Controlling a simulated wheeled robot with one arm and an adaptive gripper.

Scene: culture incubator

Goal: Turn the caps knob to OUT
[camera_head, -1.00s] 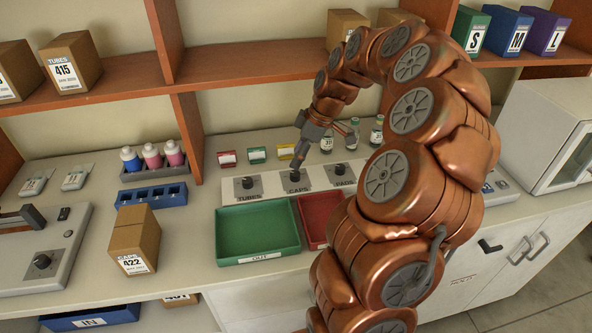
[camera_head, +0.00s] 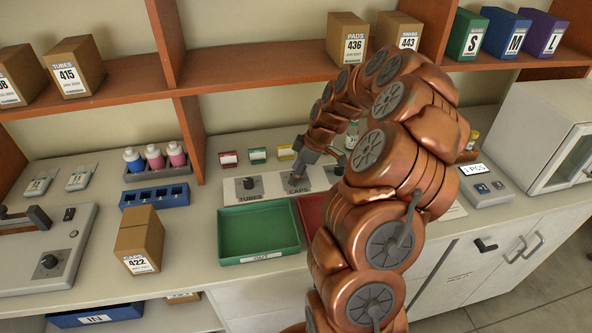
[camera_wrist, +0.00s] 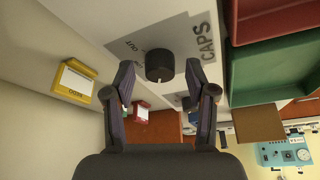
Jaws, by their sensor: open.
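The caps knob (camera_wrist: 159,65) is a short black cylinder on a grey plate marked CAPS (camera_wrist: 206,42), with OUT printed on the plate too. In the wrist view the fingers of my gripper (camera_wrist: 160,78) are open, with one tip on each side of the knob. I cannot tell whether they touch it. In the head view my gripper (camera_head: 298,178) points down at the CAPS plate (camera_head: 296,189) and hides the knob. Which way the knob points is too dark to read.
The tubes knob (camera_head: 248,183) stands just left of the CAPS plate. A green tray (camera_head: 226,259) and a red tray (camera_head: 309,216) lie in front. Small red, green and yellow labelled holders stand behind, including the yellow one (camera_head: 286,152). My arm covers the panel's right side.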

